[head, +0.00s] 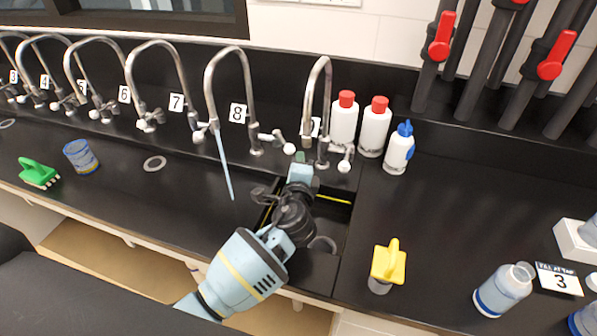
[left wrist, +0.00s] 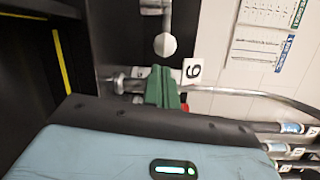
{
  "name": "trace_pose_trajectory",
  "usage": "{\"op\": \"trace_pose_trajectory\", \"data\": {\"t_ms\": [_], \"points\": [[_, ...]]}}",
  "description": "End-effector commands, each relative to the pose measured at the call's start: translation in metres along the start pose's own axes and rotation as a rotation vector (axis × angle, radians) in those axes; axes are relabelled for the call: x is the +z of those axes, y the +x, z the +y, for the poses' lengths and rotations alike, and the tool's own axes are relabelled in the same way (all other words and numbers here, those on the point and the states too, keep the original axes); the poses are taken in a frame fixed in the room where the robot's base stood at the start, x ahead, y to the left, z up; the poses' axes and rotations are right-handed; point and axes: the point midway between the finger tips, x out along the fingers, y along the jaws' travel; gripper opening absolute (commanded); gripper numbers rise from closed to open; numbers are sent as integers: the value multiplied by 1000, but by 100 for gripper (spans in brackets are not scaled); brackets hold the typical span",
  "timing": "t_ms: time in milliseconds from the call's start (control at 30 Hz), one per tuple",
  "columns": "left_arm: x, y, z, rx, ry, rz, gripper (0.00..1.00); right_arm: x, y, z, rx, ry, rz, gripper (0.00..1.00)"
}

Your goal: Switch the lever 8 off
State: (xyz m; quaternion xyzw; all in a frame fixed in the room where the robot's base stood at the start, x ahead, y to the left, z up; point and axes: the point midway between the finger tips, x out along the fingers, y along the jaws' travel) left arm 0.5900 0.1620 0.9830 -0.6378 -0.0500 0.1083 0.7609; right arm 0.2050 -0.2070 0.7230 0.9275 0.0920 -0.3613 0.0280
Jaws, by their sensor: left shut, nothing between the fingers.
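Tap 8 (head: 228,55) stands beside its label 8 (head: 238,113). A thin stream of water (head: 225,165) runs from its spout. Its lever (head: 272,138) points right and ends in a white ball. My left gripper (head: 299,157) is shut and empty, with its tips just right of and slightly below that ball; I cannot tell whether they touch. In the left wrist view the green fingertips (left wrist: 163,85) are together. A white lever ball (left wrist: 165,45) shows above them, apart from them; I cannot tell which tap it belongs to. My right gripper is not in view.
Tap 9 (head: 328,75) and its lever ball (head: 344,167) stand close right of my left gripper. The open sink (head: 340,212) lies below it. Red-capped bottles (head: 375,130) and a blue-topped bottle (head: 399,150) stand further right. Tap 7 (head: 160,45) is on the left.

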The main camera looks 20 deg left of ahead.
Motion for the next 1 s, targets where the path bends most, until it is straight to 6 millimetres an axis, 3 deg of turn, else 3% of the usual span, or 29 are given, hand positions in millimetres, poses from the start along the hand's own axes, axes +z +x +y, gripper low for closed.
{"op": "trace_pose_trajectory", "data": {"t_ms": [100, 300, 1000], "points": [[0, 16, 0, 1, 1, 0, 0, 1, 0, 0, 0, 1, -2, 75], [0, 29, 1, 2, -1, 0, 0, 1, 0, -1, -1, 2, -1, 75], [-1, 41, 2, 4, 0, 1, 0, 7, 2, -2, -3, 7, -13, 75]]}}
